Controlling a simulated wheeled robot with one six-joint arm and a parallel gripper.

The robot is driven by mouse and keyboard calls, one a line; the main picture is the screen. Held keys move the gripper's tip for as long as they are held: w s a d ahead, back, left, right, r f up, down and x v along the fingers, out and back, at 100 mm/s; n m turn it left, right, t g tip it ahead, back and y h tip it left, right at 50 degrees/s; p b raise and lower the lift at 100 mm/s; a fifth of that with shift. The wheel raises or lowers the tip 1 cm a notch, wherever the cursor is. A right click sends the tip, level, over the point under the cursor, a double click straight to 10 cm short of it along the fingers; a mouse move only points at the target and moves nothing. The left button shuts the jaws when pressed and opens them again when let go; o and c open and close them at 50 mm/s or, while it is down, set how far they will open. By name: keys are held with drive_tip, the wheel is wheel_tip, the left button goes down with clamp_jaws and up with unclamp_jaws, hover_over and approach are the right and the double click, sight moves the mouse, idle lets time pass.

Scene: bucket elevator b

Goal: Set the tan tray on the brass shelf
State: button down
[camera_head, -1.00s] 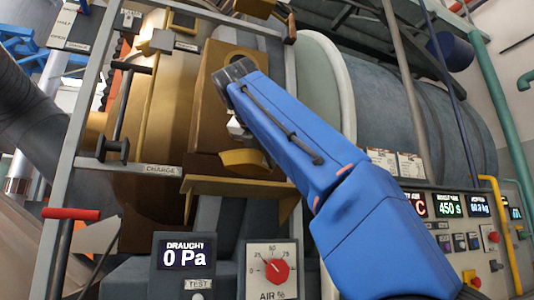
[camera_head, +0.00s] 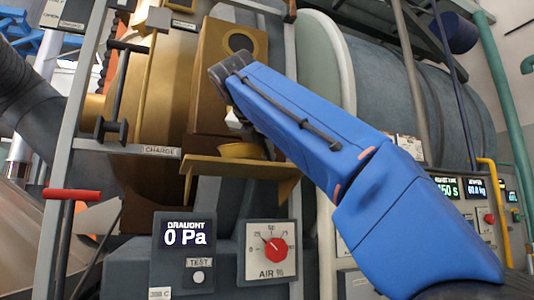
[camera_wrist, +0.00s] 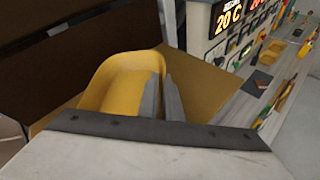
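The tan tray (camera_head: 238,151) is a small yellowish dish at the brass shelf (camera_head: 212,169), below the brown box front with a round opening. In the wrist view the tray (camera_wrist: 118,78) lies over the shelf (camera_wrist: 207,85), toward the dark upright face. My gripper (camera_wrist: 162,88) has its two grey fingers close together, one on each side of the tray's right wall, so it is shut on that wall. The tray looks about level. I cannot tell whether its underside touches the shelf. In the head view my blue arm hides the fingertips.
The brown box (camera_head: 222,90) rises right behind the shelf. A grey upright frame with a CHARGE label (camera_head: 161,151) stands left. The draught display (camera_head: 183,238) and air dial (camera_head: 271,250) are below.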

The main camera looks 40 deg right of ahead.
drive_tip(key=shift+f, duration=0.5)
drive_tip(key=c, duration=1.9)
unclamp_jaws()
drive_tip(key=shift+o, duration=0.2)
drive_tip(key=v, duration=1.7)
drive_tip(key=shift+a, duration=0.25)
